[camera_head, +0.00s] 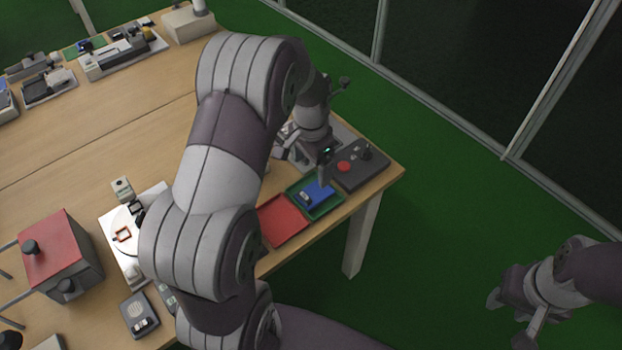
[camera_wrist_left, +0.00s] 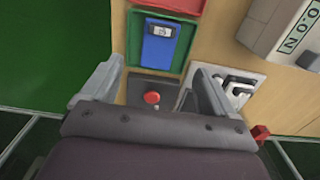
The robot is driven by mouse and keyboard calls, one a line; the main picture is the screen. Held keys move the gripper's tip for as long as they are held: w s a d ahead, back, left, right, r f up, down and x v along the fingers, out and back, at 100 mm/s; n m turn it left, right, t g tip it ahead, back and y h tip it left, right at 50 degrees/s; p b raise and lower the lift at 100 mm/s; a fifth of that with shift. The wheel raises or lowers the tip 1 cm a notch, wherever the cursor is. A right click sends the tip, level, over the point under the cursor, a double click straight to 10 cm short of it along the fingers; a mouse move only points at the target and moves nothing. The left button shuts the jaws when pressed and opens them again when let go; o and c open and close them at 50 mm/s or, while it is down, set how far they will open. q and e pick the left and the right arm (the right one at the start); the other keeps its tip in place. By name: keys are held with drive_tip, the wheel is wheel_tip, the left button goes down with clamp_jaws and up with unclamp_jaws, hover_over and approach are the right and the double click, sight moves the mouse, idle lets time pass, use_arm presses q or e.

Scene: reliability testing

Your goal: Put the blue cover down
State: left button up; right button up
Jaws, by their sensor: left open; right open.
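The blue cover (camera_head: 320,190) lies in the green tray (camera_head: 339,205) near the table's right corner. In the left wrist view the blue cover (camera_wrist_left: 158,53) is seen from above inside the green tray (camera_wrist_left: 133,50), with a small grey-and-white piece at one end. My left gripper (camera_head: 318,172) is just above the tray area. My right gripper (camera_head: 510,318) is open and empty over the green floor, off the table.
A red tray (camera_head: 281,221) adjoins the green tray. A dark box with a red button (camera_head: 358,178) sits on the other side, at the table corner. A grey device (camera_head: 338,131) stands behind the left gripper. A red-topped box (camera_head: 62,255) is at the left.

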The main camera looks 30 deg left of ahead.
use_arm(q)
drive_tip(key=s+d+r+n, duration=0.2)
drive_tip(key=s+d, duration=0.2)
drive_tip(key=s, duration=0.2)
drive_tip(key=s+d+r+n+t, duration=0.1)
drive_tip(key=s+d+r+n, duration=0.1)
drive_tip(key=s+d, duration=0.2)
drive_tip(key=s, duration=0.3)
drive_tip(key=shift+s, duration=0.3)
drive_tip(key=shift+d+r, duration=0.1)
